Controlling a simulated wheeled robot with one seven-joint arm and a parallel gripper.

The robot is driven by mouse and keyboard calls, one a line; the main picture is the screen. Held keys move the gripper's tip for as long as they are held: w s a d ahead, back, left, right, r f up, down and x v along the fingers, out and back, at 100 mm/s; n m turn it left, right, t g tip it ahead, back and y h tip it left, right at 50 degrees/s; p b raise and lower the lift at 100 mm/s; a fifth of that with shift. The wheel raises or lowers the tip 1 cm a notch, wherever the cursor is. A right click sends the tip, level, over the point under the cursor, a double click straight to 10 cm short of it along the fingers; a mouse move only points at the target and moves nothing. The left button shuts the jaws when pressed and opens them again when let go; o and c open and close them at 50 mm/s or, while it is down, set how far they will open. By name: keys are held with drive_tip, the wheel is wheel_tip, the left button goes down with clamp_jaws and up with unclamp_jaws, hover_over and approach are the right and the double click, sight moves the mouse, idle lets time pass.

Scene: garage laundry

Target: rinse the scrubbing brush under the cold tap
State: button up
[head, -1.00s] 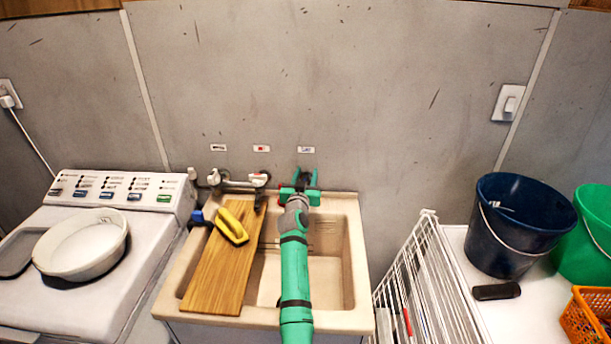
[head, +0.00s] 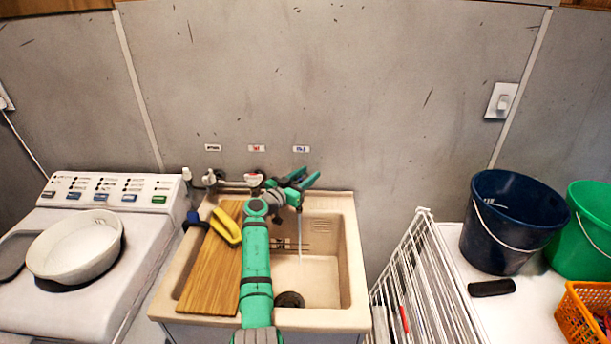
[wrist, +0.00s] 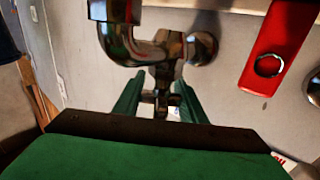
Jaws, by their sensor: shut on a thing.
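A yellow scrubbing brush (head: 226,228) lies on the upper part of a wooden board (head: 207,280), which rests across the left side of the beige sink (head: 347,260). My gripper (head: 304,180) is at the right-hand tap below the blue wall label, its fingers tilted to the right. In the wrist view my gripper (wrist: 158,100) has its two green fingers around a small metal part of the tap, under a chrome pipe (wrist: 150,50). The tap handle is mostly hidden. A thin stream of water (head: 299,238) falls into the sink.
A red-marked tap (head: 254,180) and another tap (head: 209,178) stand to the left. A dark blue item (head: 195,219) sits at the board's upper left. A white rack (head: 405,275) stands right of the sink, with a dark bucket (head: 505,235) beyond. The right basin is clear.

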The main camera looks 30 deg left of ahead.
drive_tip(key=shift+s+f+m+h, duration=0.1)
drive_tip(key=shift+m+h, duration=0.5)
drive_tip(key=shift+h, duration=0.5)
drive_tip(key=shift+a+g, duration=0.1)
drive_tip(key=shift+g, duration=0.2)
drive_tip(key=shift+o, duration=1)
drive_tip(key=shift+s+a+f+m+h, duration=0.2)
drive_tip(key=shift+a+m+h, duration=0.15)
drive_tip(key=shift+m+h, duration=0.25)
drive_tip(key=shift+d+r+h, duration=0.2)
drive_tip(key=shift+d+h, duration=0.35)
drive_tip(key=shift+h, duration=0.05)
drive_tip(key=shift+c, duration=1)
drive_tip(key=shift+w+d+r+m, duration=0.1)
drive_tip(key=shift+d+r+m, duration=0.1)
drive_tip(key=shift+r+m, duration=0.1)
drive_tip(key=o, duration=1.1)
drive_tip(key=shift+c, duration=0.2)
drive_tip(key=shift+d+f, duration=0.1)
drive_tip(key=shift+d, duration=0.05)
